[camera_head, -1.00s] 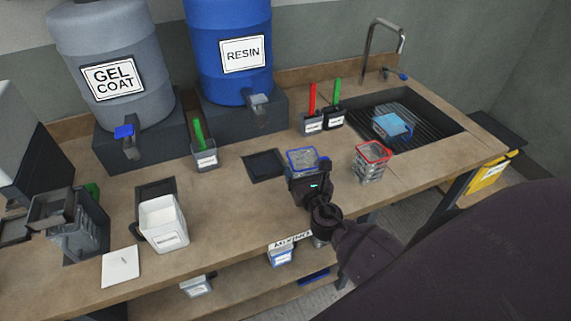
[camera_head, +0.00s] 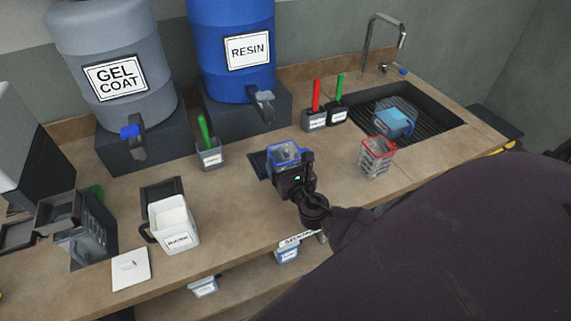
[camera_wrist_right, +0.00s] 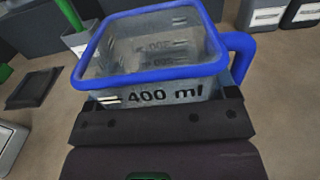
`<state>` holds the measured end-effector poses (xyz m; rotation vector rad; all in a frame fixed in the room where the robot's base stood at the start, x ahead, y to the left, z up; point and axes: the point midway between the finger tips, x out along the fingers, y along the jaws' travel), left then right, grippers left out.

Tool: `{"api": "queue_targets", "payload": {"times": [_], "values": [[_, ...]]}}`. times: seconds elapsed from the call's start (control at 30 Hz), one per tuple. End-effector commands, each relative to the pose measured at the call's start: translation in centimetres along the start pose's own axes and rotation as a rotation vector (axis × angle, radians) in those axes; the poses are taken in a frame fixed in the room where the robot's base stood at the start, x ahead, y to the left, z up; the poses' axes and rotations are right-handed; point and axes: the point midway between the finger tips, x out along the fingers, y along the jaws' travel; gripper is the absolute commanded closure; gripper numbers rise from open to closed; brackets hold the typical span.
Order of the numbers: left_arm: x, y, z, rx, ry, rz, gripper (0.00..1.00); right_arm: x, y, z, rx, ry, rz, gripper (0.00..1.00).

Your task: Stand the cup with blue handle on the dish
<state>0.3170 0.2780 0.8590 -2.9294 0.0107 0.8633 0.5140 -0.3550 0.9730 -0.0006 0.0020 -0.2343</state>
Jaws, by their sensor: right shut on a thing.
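The cup with blue handle (camera_head: 284,158) is a clear, square cup with a blue rim, upright in my right gripper (camera_head: 293,176). In the right wrist view the cup (camera_wrist_right: 150,97) reads "400 ml", its blue handle is at the right, and the jaws of my right gripper (camera_wrist_right: 160,122) are shut on its near side. A dark square dish (camera_head: 257,163) lies on the bench just behind and left of the cup, partly hidden by it. Whether the cup touches it cannot be told. My left gripper is out of view.
A red-rimmed cup (camera_head: 377,158) stands to the right. A pot with a green-handled tool (camera_head: 209,155) is behind left. A white jug (camera_head: 174,225) stands by another dark square (camera_head: 160,192) at the left. A sink (camera_head: 430,118) holds a blue item.

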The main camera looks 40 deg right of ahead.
Motion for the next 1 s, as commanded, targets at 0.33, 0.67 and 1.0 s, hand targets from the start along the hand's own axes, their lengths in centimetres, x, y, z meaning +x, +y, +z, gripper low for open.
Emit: {"api": "queue_targets", "payload": {"times": [0.33,0.67,1.0], "values": [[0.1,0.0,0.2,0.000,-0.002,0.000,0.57,1.8,0.0,-0.1,-0.001,-0.001,0.000,0.46],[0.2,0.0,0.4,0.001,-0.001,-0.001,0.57,3.7,0.0,-0.2,0.000,0.000,0.000,0.46],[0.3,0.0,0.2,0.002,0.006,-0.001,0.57,5.6,0.0,-0.2,0.000,-0.002,0.000,0.46]]}}
